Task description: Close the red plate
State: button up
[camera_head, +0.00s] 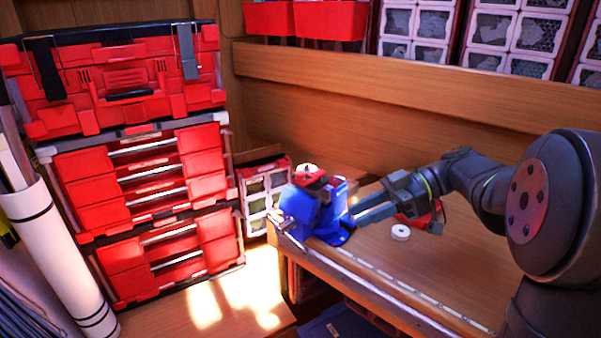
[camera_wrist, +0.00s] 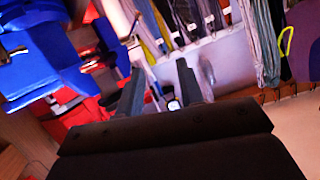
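A blue vise-like device (camera_head: 318,215) is fixed at the left end of the wooden bench. A small red part (camera_head: 312,182) lies on its top, with a round white piece (camera_head: 307,169) above it. I cannot tell for certain that this is the red plate. My gripper (camera_head: 355,214) points left, with its fingertips close to the device's right side; I cannot tell whether they touch it. In the wrist view, my gripper's two fingers (camera_wrist: 160,84) are apart with nothing seen between them. The blue device (camera_wrist: 40,55) is to their left there.
A white ring (camera_head: 400,232) and a red object (camera_head: 418,217) lie on the bench (camera_head: 440,265) near my arm. Stacked red toolboxes (camera_head: 140,170) stand at left. A metal bar (camera_head: 290,243) juts from the device's front. Hanging lines (camera_wrist: 260,45) fill the wrist view's upper right.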

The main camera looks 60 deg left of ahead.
aim_at(300, 172)
jog(key=w+r+g+y, duration=0.2)
jog(key=w+r+y, duration=0.4)
jog(key=shift+m+t, duration=0.3)
jog(key=shift+m, duration=0.2)
jog(key=x, duration=1.7)
jog(key=shift+s+a+f, duration=0.25)
jog(key=shift+s+a, duration=0.05)
grip_shut()
